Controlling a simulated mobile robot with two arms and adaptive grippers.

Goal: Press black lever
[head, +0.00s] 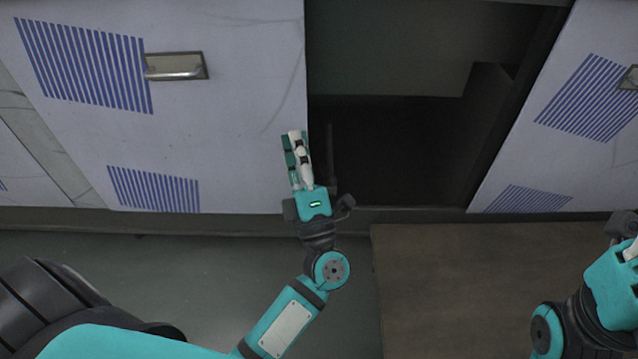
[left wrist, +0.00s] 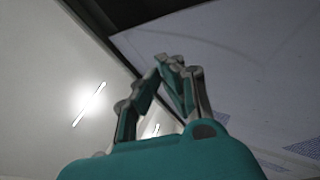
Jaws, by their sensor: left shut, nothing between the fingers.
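My left gripper (head: 294,136) is shut and empty. Its fingers point up the picture, in front of the right edge of the pale door and beside the dark opening. In the left wrist view the left fingertips (left wrist: 170,60) meet, with nothing between them. A thin dark upright strip (head: 330,150) shows just right of the left fingers in the head view. I cannot tell whether it is the black lever, and no other lever stands out. My right gripper (head: 632,250) is at the right edge, largely cut off by the frame.
The pale door (head: 230,110) has blue-striped vents and a metal handle (head: 177,67). To its right is a dark open compartment (head: 400,150), then another pale striped panel (head: 590,110). A brown board (head: 470,290) lies below the opening. Grey floor (head: 220,260) is free left of it.

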